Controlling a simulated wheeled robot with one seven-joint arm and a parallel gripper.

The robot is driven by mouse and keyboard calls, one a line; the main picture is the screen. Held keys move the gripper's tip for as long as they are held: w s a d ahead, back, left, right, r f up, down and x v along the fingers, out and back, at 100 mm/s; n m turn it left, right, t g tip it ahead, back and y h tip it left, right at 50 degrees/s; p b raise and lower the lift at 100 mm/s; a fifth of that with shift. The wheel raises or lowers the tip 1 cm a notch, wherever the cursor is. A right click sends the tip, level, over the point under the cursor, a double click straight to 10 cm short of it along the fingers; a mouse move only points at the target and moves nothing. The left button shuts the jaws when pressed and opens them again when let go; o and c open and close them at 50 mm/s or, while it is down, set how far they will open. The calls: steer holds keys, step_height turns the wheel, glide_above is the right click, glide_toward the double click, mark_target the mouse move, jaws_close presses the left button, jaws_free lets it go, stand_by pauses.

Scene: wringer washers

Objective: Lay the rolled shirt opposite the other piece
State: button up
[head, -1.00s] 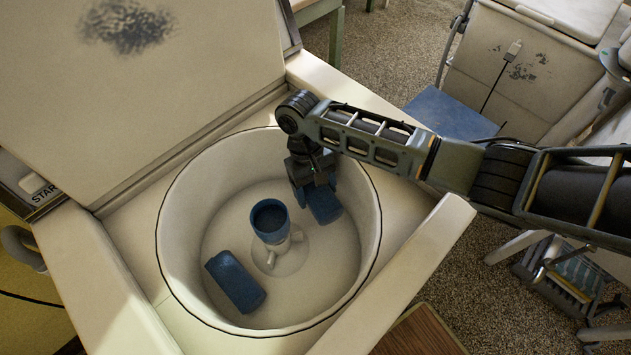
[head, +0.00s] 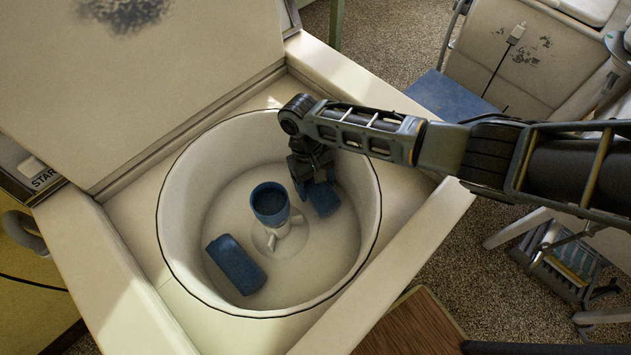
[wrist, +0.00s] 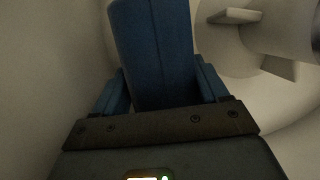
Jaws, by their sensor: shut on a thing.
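My gripper (head: 318,183) reaches down into the round white washer tub (head: 190,205) on its far right side. It is shut on a blue rolled shirt (head: 324,203), which also shows between the jaws in the wrist view (wrist: 153,50). The shirt is low in the tub; I cannot tell whether it touches the floor. The other blue piece (head: 236,264) lies on the tub floor at the near left, across the central agitator (head: 281,238) from the held shirt. The agitator is white with a blue cup-like top (head: 270,203).
The washer's open lid (head: 150,90) stands behind the tub at left. The tub wall is close beside my gripper. A brown wooden surface (head: 412,325) is at the front right. Another washer (head: 510,60) and a blue panel (head: 450,95) stand at the back right.

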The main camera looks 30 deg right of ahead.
steer(key=o, duration=1.7)
steer(key=shift+o, duration=0.2)
